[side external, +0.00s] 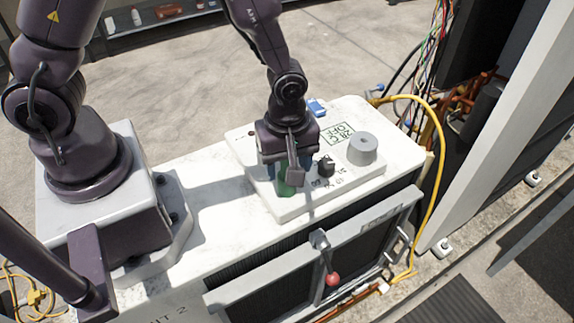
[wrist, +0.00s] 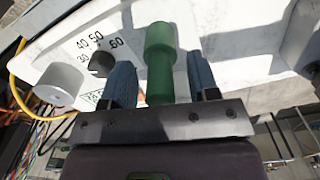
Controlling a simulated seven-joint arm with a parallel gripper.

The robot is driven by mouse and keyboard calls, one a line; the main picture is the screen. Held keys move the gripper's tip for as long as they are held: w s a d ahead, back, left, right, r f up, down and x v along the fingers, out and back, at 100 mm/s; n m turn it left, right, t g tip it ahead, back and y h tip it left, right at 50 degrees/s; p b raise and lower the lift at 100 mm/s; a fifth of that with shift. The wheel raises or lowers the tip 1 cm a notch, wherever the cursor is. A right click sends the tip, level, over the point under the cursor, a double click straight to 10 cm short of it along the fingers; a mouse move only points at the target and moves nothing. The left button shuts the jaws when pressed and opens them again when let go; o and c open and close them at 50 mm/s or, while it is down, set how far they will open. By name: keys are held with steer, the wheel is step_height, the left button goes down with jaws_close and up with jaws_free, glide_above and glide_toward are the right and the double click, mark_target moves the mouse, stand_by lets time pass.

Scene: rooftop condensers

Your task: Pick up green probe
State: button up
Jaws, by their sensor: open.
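The green probe (side external: 286,188) stands on the white control panel, partly hidden by my gripper in the side external view. In the wrist view the green probe (wrist: 160,62) has a wider head and a narrower body, and it lies between my two blue fingers. My gripper (side external: 285,173) is over the left part of the panel, fingers pointing down. In the wrist view my gripper (wrist: 160,72) is open, with a visible gap on each side of the probe. Its lower end is hidden by the gripper body.
The white panel (side external: 330,190) also carries a black knob (side external: 325,166) with a number scale and a grey cylinder (side external: 362,148). A blue item (side external: 317,107) lies behind it. A yellow cable (side external: 438,150) loops at the right. A red-tipped lever (side external: 332,279) is on the front.

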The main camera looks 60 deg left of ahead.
steer(key=c, duration=1)
steer(key=shift+r, duration=0.15)
